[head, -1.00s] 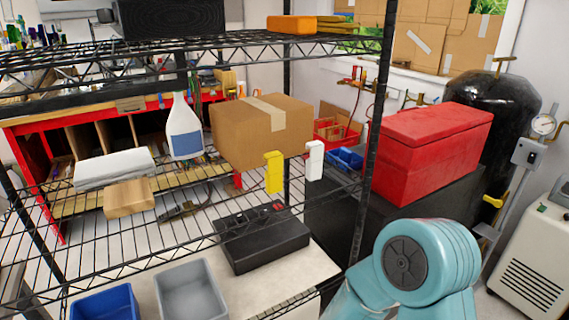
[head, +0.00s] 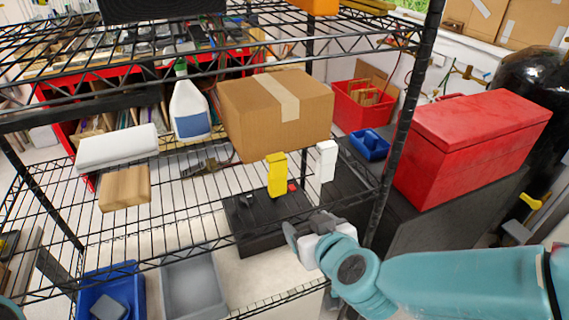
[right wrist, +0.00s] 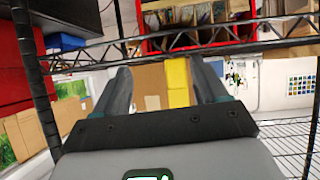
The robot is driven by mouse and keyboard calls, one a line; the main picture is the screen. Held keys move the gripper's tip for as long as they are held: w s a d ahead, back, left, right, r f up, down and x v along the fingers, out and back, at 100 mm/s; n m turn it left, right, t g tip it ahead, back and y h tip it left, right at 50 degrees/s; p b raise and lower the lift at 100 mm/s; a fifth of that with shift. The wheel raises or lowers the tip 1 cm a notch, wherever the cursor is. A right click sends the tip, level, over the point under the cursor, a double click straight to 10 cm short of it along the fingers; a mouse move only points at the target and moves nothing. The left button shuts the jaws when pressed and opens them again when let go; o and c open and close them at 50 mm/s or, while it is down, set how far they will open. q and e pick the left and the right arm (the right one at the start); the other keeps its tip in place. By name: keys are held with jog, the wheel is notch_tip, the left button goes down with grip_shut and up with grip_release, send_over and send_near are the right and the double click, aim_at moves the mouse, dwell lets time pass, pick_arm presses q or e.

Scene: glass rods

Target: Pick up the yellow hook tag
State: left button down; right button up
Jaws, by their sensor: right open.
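The yellow hook tag (head: 277,176) hangs at the front edge of the middle wire shelf, below the cardboard box. A white hook tag (head: 326,161) hangs just to its right. My right gripper (head: 293,238) is below the yellow tag and slightly to its right, apart from it, open and empty. In the right wrist view, the two fingers (right wrist: 160,88) are spread, and a yellow piece (right wrist: 178,82) that looks like the tag shows between them, beyond the tips. My left gripper is not in view.
The wire shelf's front edge and right post (head: 402,115) stand close to my right arm. A black case (head: 258,245) and grey bin (head: 193,285) are below. A red chest (head: 475,145) is at right.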

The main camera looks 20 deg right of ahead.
jog(key=t+p, duration=0.1)
jog(key=p, duration=0.1)
send_near(279, 184)
jog(key=s+d+r, duration=0.1)
jog(key=s, duration=0.2)
jog(key=shift+y, duration=0.4)
jog(key=b+x, duration=0.3)
jog(key=x, duration=0.6)
jog(key=shift+w+a, duration=0.35)
jog(key=shift+w, duration=0.25)
jog(key=x, duration=0.5)
jog(key=shift+w+f, duration=0.2)
jog(key=shift+w, duration=0.05)
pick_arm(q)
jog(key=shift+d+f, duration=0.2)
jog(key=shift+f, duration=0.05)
pick_arm(e)
jog(key=shift+d, duration=0.25)
jog(key=shift+c, duration=0.3)
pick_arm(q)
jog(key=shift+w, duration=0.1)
pick_arm(e)
jog(key=shift+a, duration=0.1)
jog(key=c, duration=1)
